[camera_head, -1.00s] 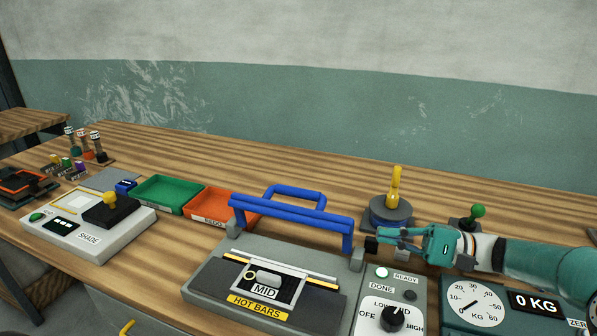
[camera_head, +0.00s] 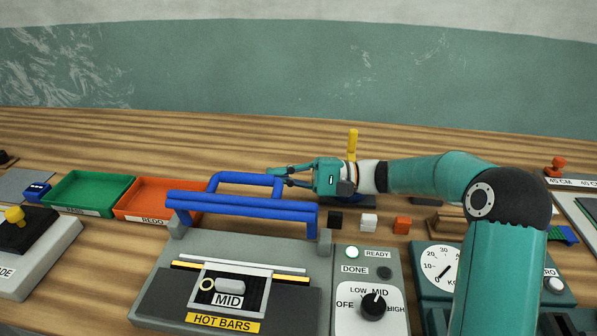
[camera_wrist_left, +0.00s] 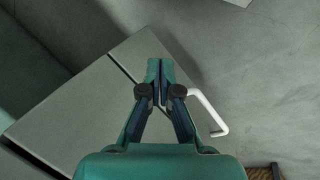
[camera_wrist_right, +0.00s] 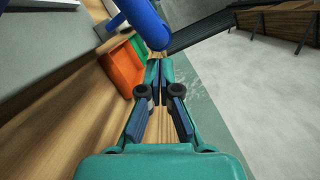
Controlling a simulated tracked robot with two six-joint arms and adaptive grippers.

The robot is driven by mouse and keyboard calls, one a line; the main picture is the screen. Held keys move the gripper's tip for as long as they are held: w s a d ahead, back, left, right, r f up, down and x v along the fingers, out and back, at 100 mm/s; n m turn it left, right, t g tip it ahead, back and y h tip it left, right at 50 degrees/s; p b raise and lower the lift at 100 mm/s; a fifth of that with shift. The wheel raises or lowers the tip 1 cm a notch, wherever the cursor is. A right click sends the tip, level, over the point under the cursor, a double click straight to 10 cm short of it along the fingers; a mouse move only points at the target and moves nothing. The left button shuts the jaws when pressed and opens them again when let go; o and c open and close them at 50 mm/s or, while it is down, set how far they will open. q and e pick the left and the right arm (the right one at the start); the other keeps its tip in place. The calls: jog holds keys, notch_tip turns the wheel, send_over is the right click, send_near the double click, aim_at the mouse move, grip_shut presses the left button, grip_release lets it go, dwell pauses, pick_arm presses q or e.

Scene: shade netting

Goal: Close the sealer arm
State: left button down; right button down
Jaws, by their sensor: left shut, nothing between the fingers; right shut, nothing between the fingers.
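The grey sealer (camera_head: 150,300) stands on the bench with its hot bars uncovered. Its blue sealer arm (camera_head: 240,206) is raised at the rear hinges, with a blue handle loop (camera_head: 243,178) at its far side. My right gripper (camera_head: 278,176) is shut and empty, at the right end of that loop; I cannot tell whether it touches. In the right wrist view, part of the blue arm (camera_wrist_right: 143,22) is just ahead of the fingertips (camera_wrist_right: 157,68). My left gripper (camera_wrist_left: 159,68) is shut and empty above a grey cabinet, seen only in the left wrist view.
A green tray (camera_head: 90,189) and an orange tray (camera_head: 155,198) stand left of the sealer. Small cubes (camera_head: 369,222) lie behind the panel. A white handle (camera_wrist_left: 208,112) is near my left gripper.

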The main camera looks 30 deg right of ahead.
jog(key=x, duration=0.3)
jog(key=shift+a, duration=0.45)
